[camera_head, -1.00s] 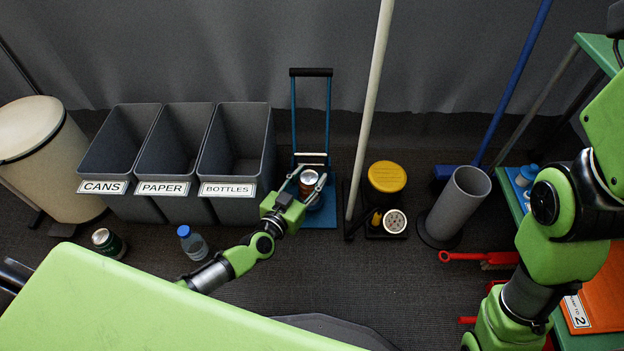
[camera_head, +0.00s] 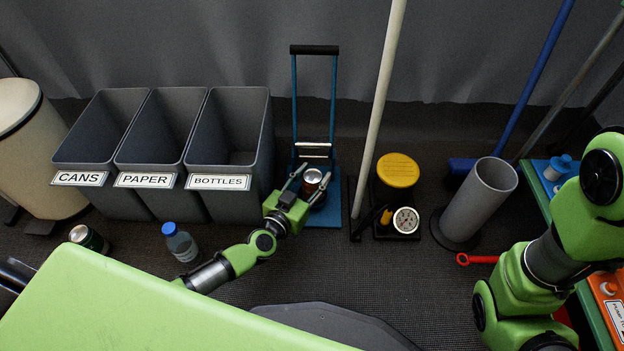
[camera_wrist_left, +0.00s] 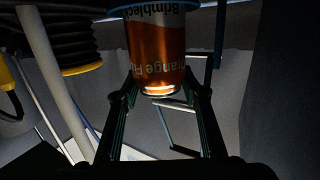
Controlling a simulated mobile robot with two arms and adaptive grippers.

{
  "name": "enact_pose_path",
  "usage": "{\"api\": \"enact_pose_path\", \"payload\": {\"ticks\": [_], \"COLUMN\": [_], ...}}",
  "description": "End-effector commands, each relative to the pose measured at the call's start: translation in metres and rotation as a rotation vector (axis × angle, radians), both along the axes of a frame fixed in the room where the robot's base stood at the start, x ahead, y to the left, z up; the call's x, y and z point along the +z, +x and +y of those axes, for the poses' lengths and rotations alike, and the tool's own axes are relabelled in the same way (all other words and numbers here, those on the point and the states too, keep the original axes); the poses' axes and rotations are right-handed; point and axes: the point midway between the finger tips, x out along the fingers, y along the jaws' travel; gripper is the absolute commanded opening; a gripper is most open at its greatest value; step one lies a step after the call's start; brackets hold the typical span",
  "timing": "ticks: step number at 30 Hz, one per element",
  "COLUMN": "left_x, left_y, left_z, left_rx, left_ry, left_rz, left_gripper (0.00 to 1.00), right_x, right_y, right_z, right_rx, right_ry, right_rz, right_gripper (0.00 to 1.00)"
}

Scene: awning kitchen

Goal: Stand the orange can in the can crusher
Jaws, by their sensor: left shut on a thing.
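The can crusher (camera_head: 334,109) is a tall blue frame with a black top handle, a metal crossbar and a blue base plate. It stands on the floor right of the bins. My left gripper (camera_head: 308,181) reaches it from the front left, shut on the orange can (camera_head: 313,178). The can looks upright, above the base plate and in front of the crossbar. I cannot tell if it touches the base. In the left wrist view the orange can (camera_wrist_left: 157,55) sits between the fingertips of my left gripper (camera_wrist_left: 160,85). My right gripper is out of view.
Grey bins marked CANS (camera_head: 80,179), PAPER and BOTTLES stand left of the crusher. A dark can (camera_head: 87,238) and a blue-capped bottle (camera_head: 181,243) are on the floor before them. A pale pole (camera_head: 378,110) and a yellow-topped item (camera_head: 397,170) stand close on the right.

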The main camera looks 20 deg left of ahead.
Motion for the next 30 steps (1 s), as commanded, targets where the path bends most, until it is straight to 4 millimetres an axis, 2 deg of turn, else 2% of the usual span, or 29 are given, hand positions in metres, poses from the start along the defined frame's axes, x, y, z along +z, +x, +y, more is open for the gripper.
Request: {"api": "enact_pose_path", "payload": {"ticks": [10,11,12,24,30], "left_x": [-0.003,-0.002,-0.002,0.003,0.008], "left_y": [0.0,0.0,0.0,0.0,-0.03], "left_z": [0.0,0.0,0.0,0.0,0.005], "left_rx": [0.0,0.0,0.0,0.0,-0.001], "left_ry": [0.0,-0.001,-0.001,0.0,0.002], "left_rz": [0.0,0.0,0.0,-0.001,0.005], "left_gripper": [0.29,0.47,0.56,0.56,0.56], "right_x": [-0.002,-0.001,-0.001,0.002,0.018], "right_y": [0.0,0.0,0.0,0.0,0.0], "right_z": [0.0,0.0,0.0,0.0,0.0], "right_rx": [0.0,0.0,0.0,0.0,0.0], "right_ry": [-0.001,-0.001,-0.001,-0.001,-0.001], "right_rz": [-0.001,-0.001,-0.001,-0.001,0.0], "right_gripper": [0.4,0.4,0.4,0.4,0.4]}}
